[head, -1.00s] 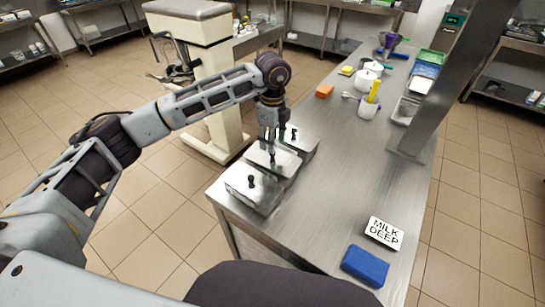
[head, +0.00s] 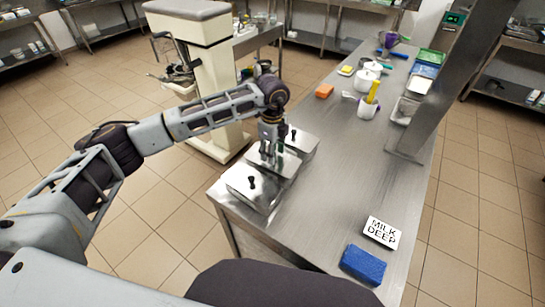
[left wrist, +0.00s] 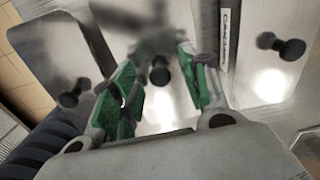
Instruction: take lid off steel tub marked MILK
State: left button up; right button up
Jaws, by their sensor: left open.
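Three lidded steel tubs stand in a row at the left edge of the steel counter, each lid with a black knob. They are the near tub (head: 252,190), the middle tub (head: 284,170) and the far tub (head: 302,143). My left gripper (head: 269,156) is open above the middle lid. In the left wrist view, the middle knob (left wrist: 160,74) shows between its green-padded fingers (left wrist: 160,60), with no clear grip on it. A label (left wrist: 226,40) between two tubs is too small to read surely. I cannot tell which tub is marked MILK. My right gripper is out of view.
A white sign (head: 382,232) reading MILK DEEP lies on the counter near a blue block (head: 363,265). A steel post (head: 430,90) rises on the right. The counter's middle is clear.

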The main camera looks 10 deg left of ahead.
pick_arm(q)
jog(key=shift+f, duration=0.25)
grip_shut()
dwell(0.4)
